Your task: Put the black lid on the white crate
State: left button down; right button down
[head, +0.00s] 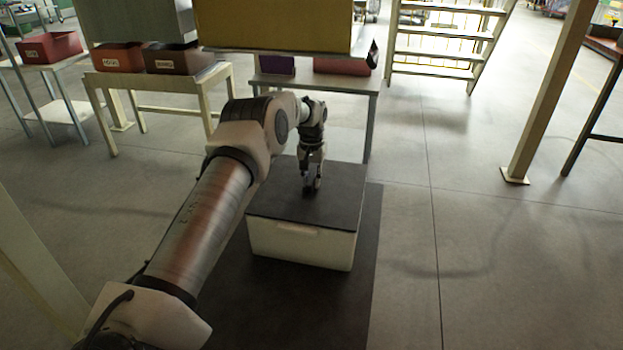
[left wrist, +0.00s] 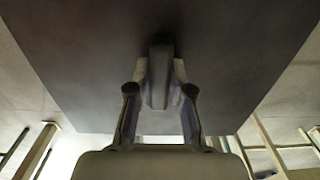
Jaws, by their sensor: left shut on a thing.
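The white crate (head: 300,245) stands on a dark mat on the floor. The black lid (head: 327,195) lies flat over the crate's top and looks lined up with its sides; a slight gap under it cannot be ruled out. My left gripper (head: 311,188) points down at the middle of the lid. It is shut on the lid's raised handle, which shows between the fingers in the left wrist view (left wrist: 160,75). The lid (left wrist: 80,50) fills most of that view. My right gripper is not in view.
The dark mat (head: 368,270) extends around the crate. Behind are tables with red bins (head: 118,57) and a large yellow box (head: 275,25) overhead. A post (head: 545,100) stands at the right. The floor right of the mat is clear.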

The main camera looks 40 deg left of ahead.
pick_arm(q)
jog(key=shift+f, duration=0.2)
jog(key=c, duration=1)
grip_release()
notch_tip(320, 180, up, 8)
jog(key=shift+f, duration=0.2)
